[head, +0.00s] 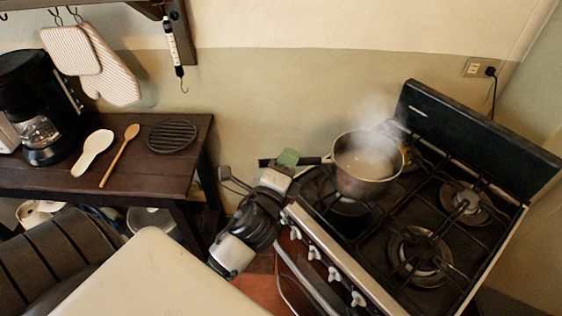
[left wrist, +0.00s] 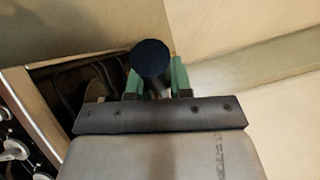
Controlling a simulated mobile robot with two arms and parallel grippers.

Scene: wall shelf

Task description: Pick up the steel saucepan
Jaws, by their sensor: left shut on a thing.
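The steel saucepan (head: 365,174) is at the back left of the stove, with steam rising from its pale contents. Its dark handle (head: 272,162) points left. My left gripper (head: 287,163) is at the handle, its green fingers shut on it. In the left wrist view the round dark end of the handle (left wrist: 151,58) sits between the two green fingers of my left gripper (left wrist: 157,80). I cannot tell whether the pan's base touches the grate. My right gripper is in neither view.
The stove (head: 420,240) has other bare burners and front knobs. A dark table (head: 150,180) at left holds a coffee maker (head: 35,110), a white spoon rest (head: 92,151), a wooden spoon (head: 119,154) and a round black trivet (head: 171,136). Oven mitts (head: 110,75) hang above.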

